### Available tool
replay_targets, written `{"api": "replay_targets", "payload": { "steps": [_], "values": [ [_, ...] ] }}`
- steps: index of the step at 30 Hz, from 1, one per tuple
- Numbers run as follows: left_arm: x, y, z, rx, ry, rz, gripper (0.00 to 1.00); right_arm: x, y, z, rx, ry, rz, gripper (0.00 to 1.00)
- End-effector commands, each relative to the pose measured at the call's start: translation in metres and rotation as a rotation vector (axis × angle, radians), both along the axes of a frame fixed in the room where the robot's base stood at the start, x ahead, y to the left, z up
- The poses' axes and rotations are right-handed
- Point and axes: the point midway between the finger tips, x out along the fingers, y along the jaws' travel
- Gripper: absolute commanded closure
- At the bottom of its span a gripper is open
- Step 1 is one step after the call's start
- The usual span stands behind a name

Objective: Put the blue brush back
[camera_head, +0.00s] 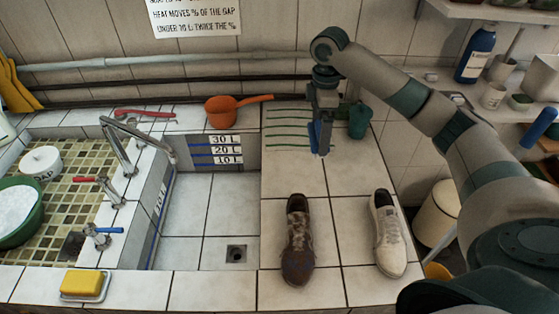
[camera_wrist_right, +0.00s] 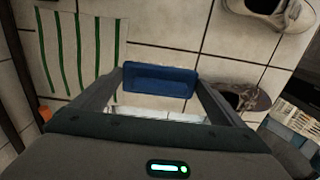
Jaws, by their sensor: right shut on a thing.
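The blue brush (camera_head: 318,137) is held between the fingers of my right gripper (camera_head: 321,110), near the back of the tiled counter. In the right wrist view, its blue block (camera_wrist_right: 158,80) spans between the two fingers of the gripper (camera_wrist_right: 160,78), with a pale strip below it. In the head view it overlaps the right side of a white mat with green stripes (camera_head: 283,126). The mat (camera_wrist_right: 85,50) shows to the left of the brush in the right wrist view. My left gripper is out of view.
A brown shoe (camera_head: 298,240) and a white shoe (camera_head: 388,232) stand on the front counter. A green watering can (camera_head: 358,119) is close to the right of my gripper. An orange dipper (camera_head: 222,112) lies left of the mat. The sink basin (camera_head: 205,215) is open.

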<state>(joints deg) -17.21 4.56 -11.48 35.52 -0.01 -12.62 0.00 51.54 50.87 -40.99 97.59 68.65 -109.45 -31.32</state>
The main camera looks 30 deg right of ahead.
Motion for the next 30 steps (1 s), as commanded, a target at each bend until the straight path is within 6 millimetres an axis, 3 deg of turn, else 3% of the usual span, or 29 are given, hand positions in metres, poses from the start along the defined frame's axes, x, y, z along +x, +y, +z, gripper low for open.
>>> {"api": "replay_targets", "payload": {
  "steps": [13,30],
  "values": [
    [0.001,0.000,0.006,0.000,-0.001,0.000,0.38,0.012,0.011,-0.007,0.003,0.001,-0.001,0.28],
    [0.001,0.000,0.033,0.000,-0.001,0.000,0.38,0.084,0.072,-0.063,0.002,0.000,-0.002,0.28]
  ]
}}
